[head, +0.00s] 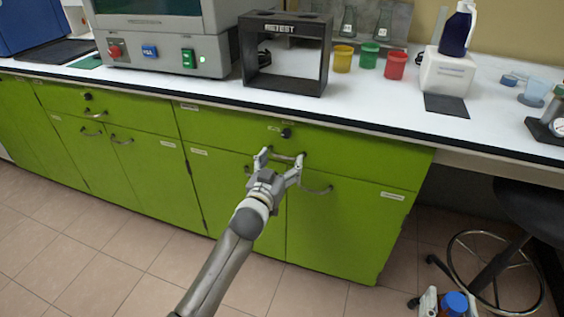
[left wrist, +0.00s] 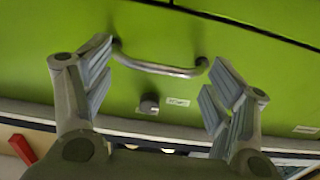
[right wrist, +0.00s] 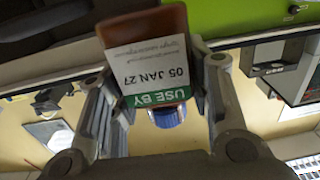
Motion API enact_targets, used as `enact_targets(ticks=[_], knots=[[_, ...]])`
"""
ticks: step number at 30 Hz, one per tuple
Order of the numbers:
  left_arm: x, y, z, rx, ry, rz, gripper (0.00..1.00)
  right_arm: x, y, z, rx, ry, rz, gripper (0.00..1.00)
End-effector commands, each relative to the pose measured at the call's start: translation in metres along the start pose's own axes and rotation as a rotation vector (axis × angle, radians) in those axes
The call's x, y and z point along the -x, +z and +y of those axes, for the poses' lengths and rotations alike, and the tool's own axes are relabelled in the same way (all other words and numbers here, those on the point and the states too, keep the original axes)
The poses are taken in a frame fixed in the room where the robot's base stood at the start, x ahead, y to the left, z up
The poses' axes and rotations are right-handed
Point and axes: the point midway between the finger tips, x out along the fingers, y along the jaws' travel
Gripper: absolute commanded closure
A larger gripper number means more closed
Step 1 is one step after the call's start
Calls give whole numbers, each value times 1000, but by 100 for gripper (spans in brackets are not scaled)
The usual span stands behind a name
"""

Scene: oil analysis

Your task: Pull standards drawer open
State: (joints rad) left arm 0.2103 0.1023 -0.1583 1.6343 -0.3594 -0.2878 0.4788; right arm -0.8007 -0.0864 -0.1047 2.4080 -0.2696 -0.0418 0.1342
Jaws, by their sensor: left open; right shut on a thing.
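The green drawer front (head: 350,152) under the bench top looks flush with the cabinet. Its curved metal handle (left wrist: 160,70) lies between the spread fingers of my open left gripper (left wrist: 160,88); I cannot tell whether they touch it. In the head view, this gripper (head: 281,158) is at the handle (head: 287,157). A round lock knob (left wrist: 149,103) with a small label is beside the handle. My right gripper (right wrist: 158,105) is shut on a brown bottle (right wrist: 172,20) with a "USE BY 05 JAN 27" label and blue cap (right wrist: 168,117); in the head view it (head: 442,300) is low at the right.
Green cupboard doors (head: 335,225) with handles are below the drawer. A black frame (head: 285,85), coloured jars (head: 369,56) and a bottle on a white box (head: 447,72) stand on the bench. A stool (head: 510,255) is at the right. The floor ahead is clear.

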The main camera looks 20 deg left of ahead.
Motion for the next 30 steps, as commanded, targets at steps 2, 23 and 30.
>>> enact_targets(ticks=[2,23,30], knots=[[-6,0,0,0,0,1,22,0,1,0,0,0,2,83],[-10,-1,0,0,1,1,61,0,1,0,0,0,2,83],[-10,-1,0,0,0,2,89,0,1,0,0,0,2,83]])
